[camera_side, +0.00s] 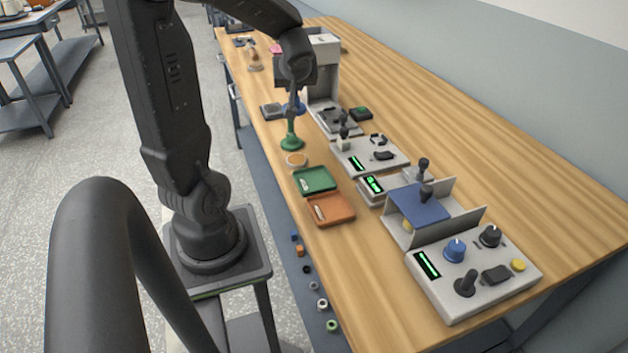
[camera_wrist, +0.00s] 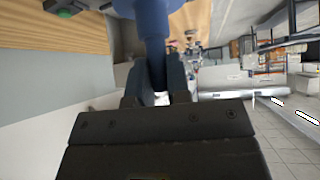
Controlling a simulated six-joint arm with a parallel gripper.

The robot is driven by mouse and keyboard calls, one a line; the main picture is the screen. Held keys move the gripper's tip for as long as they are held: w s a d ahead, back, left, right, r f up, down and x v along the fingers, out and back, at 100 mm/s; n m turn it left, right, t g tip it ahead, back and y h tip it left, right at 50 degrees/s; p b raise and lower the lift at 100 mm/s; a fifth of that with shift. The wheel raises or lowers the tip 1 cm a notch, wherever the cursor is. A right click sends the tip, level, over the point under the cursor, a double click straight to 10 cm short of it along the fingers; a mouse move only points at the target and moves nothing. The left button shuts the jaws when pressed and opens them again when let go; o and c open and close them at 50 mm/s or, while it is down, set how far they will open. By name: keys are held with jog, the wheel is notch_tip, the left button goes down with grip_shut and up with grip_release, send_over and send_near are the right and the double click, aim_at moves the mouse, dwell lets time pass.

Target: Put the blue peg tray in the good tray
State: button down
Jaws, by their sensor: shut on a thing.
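The green tray (camera_side: 326,187), which looks like the good tray, lies flat nearer the camera. It has a pale label too small to read and looks empty.
An orange tray (camera_side: 340,212) lies beside the green one. Control boxes with levers (camera_side: 375,168) and a grey machine (camera_side: 324,45) line the right.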

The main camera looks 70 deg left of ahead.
jog(key=s+d+n+g, duration=0.3)
jog(key=s+d+n, duration=0.1)
jog(key=s+d, duration=0.55)
send_over(314, 182)
notch_tip(314, 182, down, 8)
jog(key=shift+f, duration=1.8)
jog(key=c, duration=1.1)
grip_release()
jog(key=shift+f, duration=0.1)
